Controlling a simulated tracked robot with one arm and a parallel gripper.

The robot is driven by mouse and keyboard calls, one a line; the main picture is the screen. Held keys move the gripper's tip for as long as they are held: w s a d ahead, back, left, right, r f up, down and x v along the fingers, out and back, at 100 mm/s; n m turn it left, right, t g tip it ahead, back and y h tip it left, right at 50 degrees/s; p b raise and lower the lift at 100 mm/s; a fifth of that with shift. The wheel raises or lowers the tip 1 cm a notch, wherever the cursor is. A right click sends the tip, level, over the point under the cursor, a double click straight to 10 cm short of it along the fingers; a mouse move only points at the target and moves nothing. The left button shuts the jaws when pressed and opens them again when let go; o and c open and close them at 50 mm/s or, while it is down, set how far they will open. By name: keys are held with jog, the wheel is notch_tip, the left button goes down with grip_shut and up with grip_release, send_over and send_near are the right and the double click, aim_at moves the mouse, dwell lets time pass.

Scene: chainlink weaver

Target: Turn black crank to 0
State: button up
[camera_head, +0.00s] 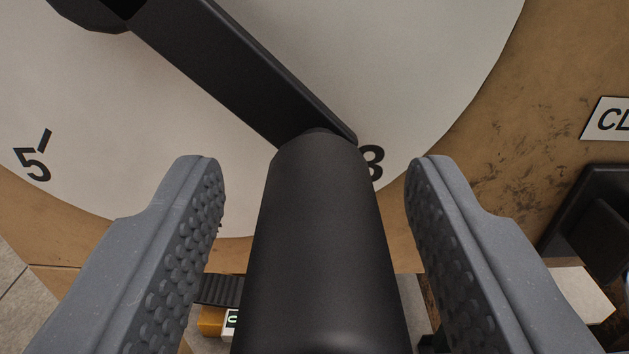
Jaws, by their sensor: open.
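The black crank has a flat arm (235,70) that runs from a hub at the top left down to the right across a white dial (430,50). Its thick cylindrical handle (318,240) points toward me. The crank arm's handle end lies by a digit that looks like 3 (374,163), partly hidden by the handle. The number 5 (33,164) shows at the left of the dial; no 0 is in view. My gripper (318,185) is open, with one grey studded finger on each side of the handle and a gap on both sides.
The dial sits on a worn brown panel (530,120). A white label starting "CL" (608,120) is at the right edge, above a black part (592,215). Below the dial are a ribbed dark strip (218,290) and a small yellow part (211,321).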

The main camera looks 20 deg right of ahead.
grip_shut()
jog(key=shift+a, duration=0.35)
jog(key=shift+d, duration=0.2)
jog(key=shift+d+r+n+p, duration=0.25)
jog(key=shift+r+n+p, duration=0.1)
jog(key=shift+p, duration=0.7)
jog(key=shift+s+r+p, duration=0.1)
jog(key=shift+p, duration=0.25)
